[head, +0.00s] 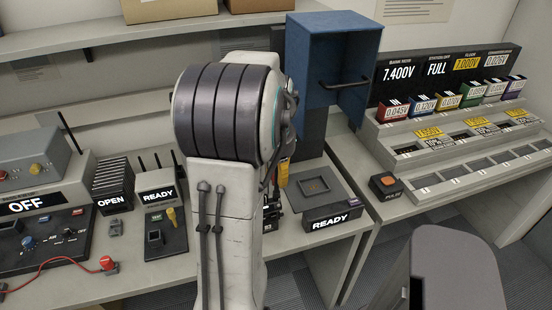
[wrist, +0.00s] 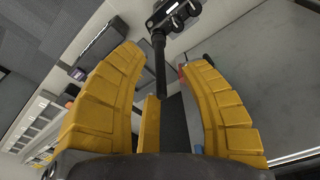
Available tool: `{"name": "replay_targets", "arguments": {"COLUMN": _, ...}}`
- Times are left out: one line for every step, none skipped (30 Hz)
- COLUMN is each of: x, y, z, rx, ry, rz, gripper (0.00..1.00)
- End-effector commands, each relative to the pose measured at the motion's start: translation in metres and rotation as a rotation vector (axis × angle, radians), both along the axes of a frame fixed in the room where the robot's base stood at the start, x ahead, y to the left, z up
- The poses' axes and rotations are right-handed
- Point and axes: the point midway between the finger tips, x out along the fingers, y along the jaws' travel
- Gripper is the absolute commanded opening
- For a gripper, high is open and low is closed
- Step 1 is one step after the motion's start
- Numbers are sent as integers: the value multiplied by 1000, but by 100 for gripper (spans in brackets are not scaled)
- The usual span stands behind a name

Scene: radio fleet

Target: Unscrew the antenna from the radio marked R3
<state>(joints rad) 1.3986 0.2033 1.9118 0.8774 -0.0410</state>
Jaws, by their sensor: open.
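My gripper (wrist: 163,58) is open, its two yellow segmented fingers spread on either side of a thin black antenna (wrist: 160,72). The antenna stands between the fingers, with a visible gap on both sides. It runs up to a dark radio (wrist: 178,12) at the top of the wrist view, whose marking I cannot read there. In the head view, my arm hides most of the radio (head: 271,209); a small label that looks like R3 shows low beside the arm. One yellow finger of my gripper (head: 284,172) shows just above it.
A black READY pad (head: 325,215) lies right of the radio. A blue hooded cabinet (head: 335,65) stands behind. Left are an OPEN rack (head: 112,185), another READY unit (head: 157,190) and an OFF console (head: 45,190).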

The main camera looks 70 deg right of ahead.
Motion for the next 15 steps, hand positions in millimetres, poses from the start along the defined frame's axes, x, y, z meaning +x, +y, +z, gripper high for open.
{"name": "replay_targets", "arguments": {"x": 0, "y": 0, "z": -3, "rx": 5, "ry": 1, "rz": 0, "gripper": 39}}
{"name": "replay_targets", "arguments": {"x": 0, "y": 0, "z": -6, "rx": 4, "ry": 1, "rz": 0, "gripper": 39}}
{"name": "replay_targets", "arguments": {"x": 0, "y": 0, "z": -10, "rx": 5, "ry": 1, "rz": 0, "gripper": 39}}
{"name": "replay_targets", "arguments": {"x": 0, "y": -1, "z": -14, "rx": 3, "ry": 1, "rz": 0, "gripper": 39}}
{"name": "replay_targets", "arguments": {"x": 1, "y": -2, "z": -18, "rx": 3, "ry": 1, "rz": 0, "gripper": 39}}
{"name": "replay_targets", "arguments": {"x": 1, "y": -2, "z": -22, "rx": 2, "ry": 0, "rz": 0, "gripper": 39}}
{"name": "replay_targets", "arguments": {"x": 1, "y": -3, "z": -24, "rx": 2, "ry": 0, "rz": 0, "gripper": 39}}
{"name": "replay_targets", "arguments": {"x": 1, "y": -3, "z": -26, "rx": 2, "ry": 0, "rz": 0, "gripper": 39}}
{"name": "replay_targets", "arguments": {"x": 1, "y": -4, "z": -29, "rx": 2, "ry": 0, "rz": 0, "gripper": 39}}
{"name": "replay_targets", "arguments": {"x": 1, "y": -4, "z": -30, "rx": 1, "ry": 0, "rz": 0, "gripper": 39}}
{"name": "replay_targets", "arguments": {"x": 1, "y": -4, "z": -31, "rx": 0, "ry": 0, "rz": 0, "gripper": 39}}
{"name": "replay_targets", "arguments": {"x": 1, "y": -5, "z": -33, "rx": 0, "ry": 0, "rz": 0, "gripper": 39}}
{"name": "replay_targets", "arguments": {"x": 1, "y": -5, "z": -34, "rx": 0, "ry": 0, "rz": 0, "gripper": 39}}
{"name": "replay_targets", "arguments": {"x": 1, "y": -5, "z": -34, "rx": 0, "ry": 0, "rz": 0, "gripper": 39}}
{"name": "replay_targets", "arguments": {"x": 1, "y": -5, "z": -35, "rx": 0, "ry": 0, "rz": 0, "gripper": 39}}
